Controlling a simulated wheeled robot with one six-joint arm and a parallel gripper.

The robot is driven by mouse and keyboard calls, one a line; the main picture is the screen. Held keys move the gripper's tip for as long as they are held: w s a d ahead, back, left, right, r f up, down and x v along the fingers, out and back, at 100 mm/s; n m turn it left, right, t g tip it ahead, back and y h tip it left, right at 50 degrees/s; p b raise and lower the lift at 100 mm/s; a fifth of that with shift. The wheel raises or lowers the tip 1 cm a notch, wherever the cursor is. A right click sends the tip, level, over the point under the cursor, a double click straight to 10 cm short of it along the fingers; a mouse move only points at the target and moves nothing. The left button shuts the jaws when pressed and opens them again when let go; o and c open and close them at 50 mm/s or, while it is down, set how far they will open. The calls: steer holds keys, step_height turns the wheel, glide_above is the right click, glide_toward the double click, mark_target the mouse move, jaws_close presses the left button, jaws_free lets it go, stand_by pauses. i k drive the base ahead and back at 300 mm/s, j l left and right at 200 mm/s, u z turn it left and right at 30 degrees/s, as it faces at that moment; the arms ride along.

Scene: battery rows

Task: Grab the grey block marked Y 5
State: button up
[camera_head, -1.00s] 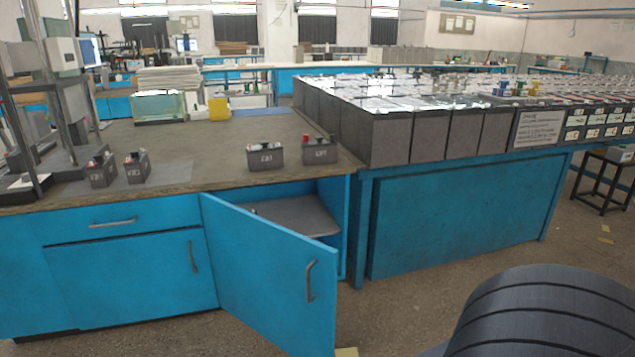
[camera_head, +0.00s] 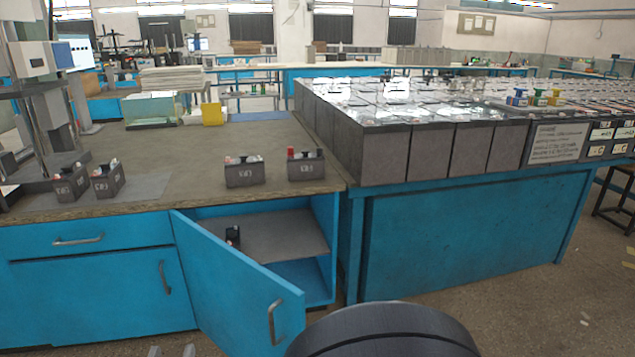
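Several small dark grey blocks with white markings stand on the wooden bench top. Two are at the left, a left one (camera_head: 71,185) and a right one (camera_head: 108,181). Two more are near the right end, one (camera_head: 244,173) and one with a red cap (camera_head: 306,166). A small dark object (camera_head: 232,235) sits on the shelf in the open cupboard; its marking does not show. The markings are too small to read surely, so I cannot tell which is Y 5. Two small grey tips (camera_head: 172,351) at the bottom edge may be my gripper's fingers, well below the bench top.
The blue cupboard door (camera_head: 238,287) stands open towards me. A blue table (camera_head: 460,240) with large grey batteries (camera_head: 435,152) adjoins the bench on the right. A glass tank (camera_head: 151,110) and yellow box (camera_head: 212,115) stand farther back. My dark rounded arm part covers the bottom middle.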

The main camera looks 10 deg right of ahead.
mark_target(304, 165)
steer(key=i+l, duration=0.15)
steer(key=l, duration=0.2)
steer(key=i+l, duration=0.15)
steer(key=l, duration=0.2)
steer(key=i+l, duration=0.15)
steer(key=l, duration=0.2)
steer(key=i+l, duration=0.15)
steer(key=l, duration=0.2)
steer(key=i+l, duration=0.15)
steer(key=l, duration=0.2)
steer(key=i+l, duration=0.15)
steer(key=l, duration=0.25)
steer(key=i+u, duration=0.15)
steer(key=i, duration=1.5)
